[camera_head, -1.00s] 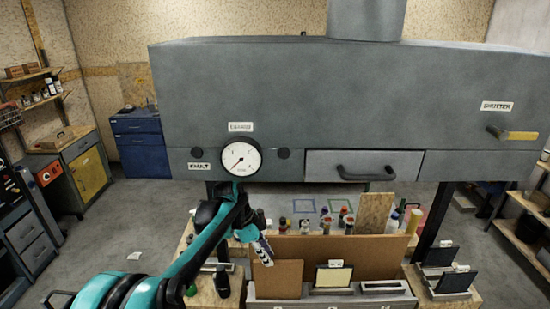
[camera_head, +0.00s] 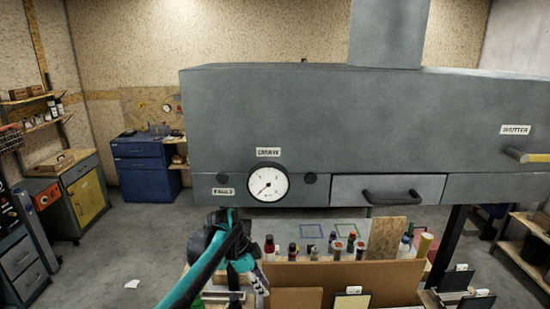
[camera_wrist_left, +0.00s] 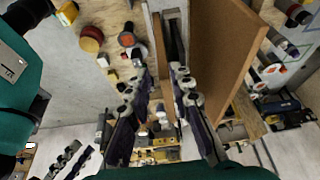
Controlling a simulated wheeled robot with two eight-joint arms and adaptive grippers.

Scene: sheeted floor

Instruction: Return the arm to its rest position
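My left arm comes in from the lower left in the head view, teal and black. Its gripper (camera_head: 257,277) hangs pointing down in front of the workbench under the grey hood (camera_head: 330,130). In the left wrist view the two fingers (camera_wrist_left: 160,100) stand apart with a gap between them, and I see nothing held. My right arm and right gripper are not in view.
Several small bottles (camera_head: 336,247) stand behind a brown board (camera_head: 345,275) right of my left gripper. The hood carries a round gauge (camera_head: 267,184) and a drawer (camera_head: 388,190). A blue cabinet (camera_head: 145,167) stands at the back left. The floor (camera_head: 120,245) at left is largely clear.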

